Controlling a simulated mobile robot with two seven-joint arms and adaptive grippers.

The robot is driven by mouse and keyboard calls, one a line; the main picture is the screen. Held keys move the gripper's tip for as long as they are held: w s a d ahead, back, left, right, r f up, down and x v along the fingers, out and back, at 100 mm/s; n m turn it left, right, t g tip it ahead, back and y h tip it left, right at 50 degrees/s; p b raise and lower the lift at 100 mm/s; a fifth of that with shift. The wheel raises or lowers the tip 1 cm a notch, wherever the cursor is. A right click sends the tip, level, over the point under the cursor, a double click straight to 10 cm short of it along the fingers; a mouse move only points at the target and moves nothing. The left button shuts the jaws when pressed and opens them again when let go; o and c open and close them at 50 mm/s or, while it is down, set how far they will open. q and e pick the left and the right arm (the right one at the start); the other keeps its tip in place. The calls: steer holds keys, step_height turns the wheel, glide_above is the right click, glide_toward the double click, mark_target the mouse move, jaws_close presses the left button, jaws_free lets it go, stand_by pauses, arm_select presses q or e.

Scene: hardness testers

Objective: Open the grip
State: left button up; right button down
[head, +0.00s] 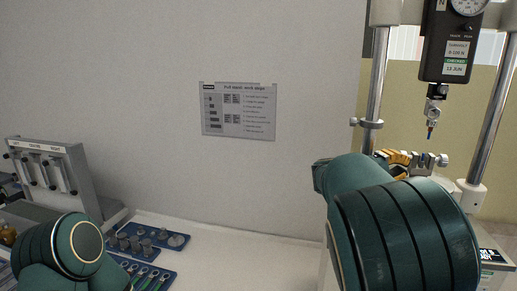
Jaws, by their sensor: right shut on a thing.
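My right gripper (402,161) shows as yellow-orange and black fingers just past my dark green right wrist, which hides much of it. It is shut at the left end of the small metal grip (428,160), on what looks like its knob; the exact contact is hidden. The grip sits low between the two posts of the test stand, below the hanging force gauge (448,45). My left gripper is out of view.
The stand's chrome posts (377,80) rise on both sides of the grip. Blue trays (150,236) with metal parts and tools lie at the lower left, near a grey rack (55,170). A printed sheet (238,111) hangs on the wall. The middle of the white bench is clear.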

stand_by(0.4)
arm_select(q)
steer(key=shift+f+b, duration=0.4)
arm_select(e)
steer(key=shift+s+f, duration=0.25)
steer(key=shift+s, duration=0.05)
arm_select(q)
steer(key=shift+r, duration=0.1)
arm_select(e)
steer(key=shift+a+r, duration=0.1)
steer(key=shift+a, duration=0.2)
arm_select(q)
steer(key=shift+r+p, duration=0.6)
steer(key=shift+p, duration=0.1)
arm_select(e)
steer(key=a, duration=0.1)
steer(key=w+a, duration=0.1)
steer(key=a, duration=0.3)
steer(key=shift+w+a, duration=0.2)
steer(key=shift+w, duration=0.05)
